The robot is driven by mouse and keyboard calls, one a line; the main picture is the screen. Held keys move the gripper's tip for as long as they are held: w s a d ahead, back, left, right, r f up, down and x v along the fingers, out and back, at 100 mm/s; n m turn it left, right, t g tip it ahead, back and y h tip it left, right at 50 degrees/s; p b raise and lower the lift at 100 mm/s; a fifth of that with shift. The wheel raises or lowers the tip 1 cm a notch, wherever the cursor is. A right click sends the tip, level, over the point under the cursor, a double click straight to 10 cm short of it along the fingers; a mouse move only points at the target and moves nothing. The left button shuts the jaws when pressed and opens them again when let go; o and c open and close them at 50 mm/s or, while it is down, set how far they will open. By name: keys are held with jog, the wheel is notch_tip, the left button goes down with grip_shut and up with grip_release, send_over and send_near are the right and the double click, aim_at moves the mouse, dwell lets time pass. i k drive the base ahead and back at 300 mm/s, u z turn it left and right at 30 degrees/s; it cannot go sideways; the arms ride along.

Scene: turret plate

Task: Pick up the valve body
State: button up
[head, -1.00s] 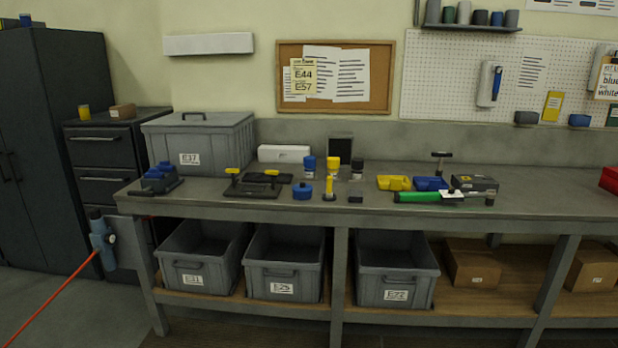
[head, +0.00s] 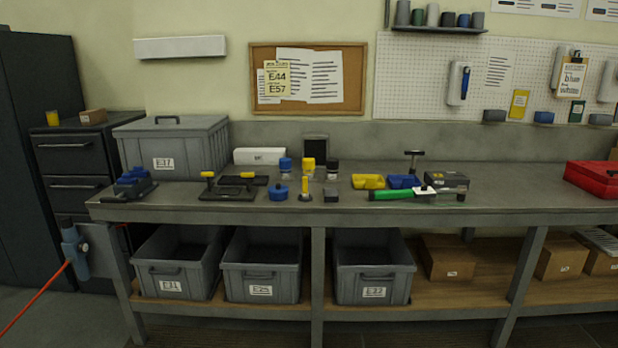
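No part is clearly recognisable as the valve body at this size. A squat round blue part (head: 278,192) with a small top stub sits on the workbench (head: 540,190), left of centre. A blue fitting (head: 74,250) with a red hose hangs at the bench's left end. A black plate (head: 228,194) with yellow-knobbed clamps lies left of the round blue part. A yellow upright part (head: 305,190) on a dark foot stands just right of it, beside a small dark block (head: 331,195). My gripper is not in view.
Blue, yellow and black capped jars (head: 308,168) stand behind. Yellow (head: 368,181) and blue trays, a green-handled tool (head: 400,194) and a dark box lie right. A red toolbox (head: 592,178) is at far right. The bench between dark box and toolbox is clear.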

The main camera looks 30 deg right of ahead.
aim_at(309, 173)
jog(key=z, duration=0.05)
jog(key=i, duration=1)
jog(key=u, duration=0.05)
